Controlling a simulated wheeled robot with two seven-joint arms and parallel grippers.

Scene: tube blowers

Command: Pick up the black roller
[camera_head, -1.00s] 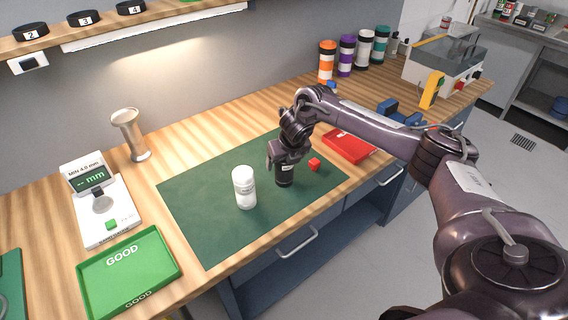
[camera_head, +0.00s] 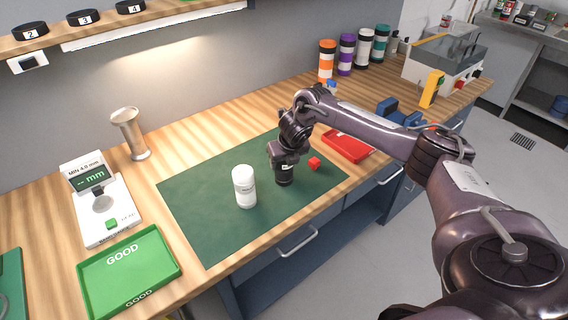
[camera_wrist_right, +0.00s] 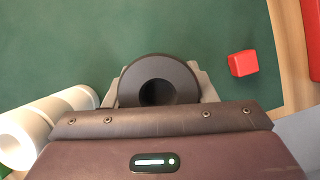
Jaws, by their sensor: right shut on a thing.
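The black roller (camera_head: 284,178) stands upright on the green mat (camera_head: 215,235), right of a white roller. My right gripper (camera_head: 285,169) is lowered around its upper part and shut on it. In the right wrist view, the black roller (camera_wrist_right: 182,72) shows from above as a dark ring with a hollow centre. The right gripper's grey fingers (camera_wrist_right: 158,88) lie against its two sides. The roller's base still appears to be at the mat. My left gripper is not in view.
The white roller (camera_head: 245,187) stands close on the left. A small red cube (camera_head: 314,164) and a red tray (camera_head: 347,146) lie to the right. A green GOOD tray (camera_head: 130,272) and a gauge (camera_head: 104,206) are at the left.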

